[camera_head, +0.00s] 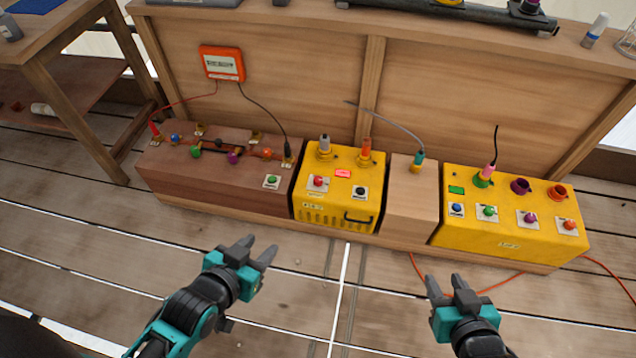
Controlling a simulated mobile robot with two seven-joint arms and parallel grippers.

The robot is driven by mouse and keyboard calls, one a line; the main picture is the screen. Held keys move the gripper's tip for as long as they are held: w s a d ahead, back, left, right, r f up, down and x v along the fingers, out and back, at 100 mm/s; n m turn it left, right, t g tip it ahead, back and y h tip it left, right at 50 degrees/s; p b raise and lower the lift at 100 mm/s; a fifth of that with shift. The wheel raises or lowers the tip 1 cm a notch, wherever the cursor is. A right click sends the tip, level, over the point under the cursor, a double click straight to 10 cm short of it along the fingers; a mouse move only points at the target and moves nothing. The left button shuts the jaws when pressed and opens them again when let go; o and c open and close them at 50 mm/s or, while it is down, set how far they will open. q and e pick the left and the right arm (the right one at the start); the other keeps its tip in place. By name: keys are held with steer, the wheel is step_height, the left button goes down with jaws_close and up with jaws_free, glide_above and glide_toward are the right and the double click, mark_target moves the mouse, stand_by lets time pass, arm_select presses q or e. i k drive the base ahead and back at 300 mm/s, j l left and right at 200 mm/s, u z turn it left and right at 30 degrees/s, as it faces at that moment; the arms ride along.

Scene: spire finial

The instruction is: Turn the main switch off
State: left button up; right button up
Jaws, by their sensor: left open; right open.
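No switch can be read as the main switch, because the labels are too small. The middle yellow box (338,205) has a red button (319,182), a black button or knob (360,192) and a lit red display (343,173). A grey-topped part (324,145) and an orange-topped part (366,150) stand on it. The brown box (215,185) to its left carries a green button (272,180). My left gripper (257,250) is open and empty, in front of the boxes at lower left. My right gripper (446,281) is open and empty at lower right. Neither touches a box.
The right yellow box (500,235) has several coloured buttons and sockets, with a pink plug (489,171) in one. A wooden block (411,195) holds a teal plug (417,160). An orange meter (222,64) hangs on the back panel. An orange cable (500,284) lies on the floor.

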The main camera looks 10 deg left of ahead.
mark_target(318, 182)
steer(key=i+u, duration=0.1)
steer(key=i, duration=1)
steer(key=i+u, duration=0.15)
steer(key=u, duration=1.4)
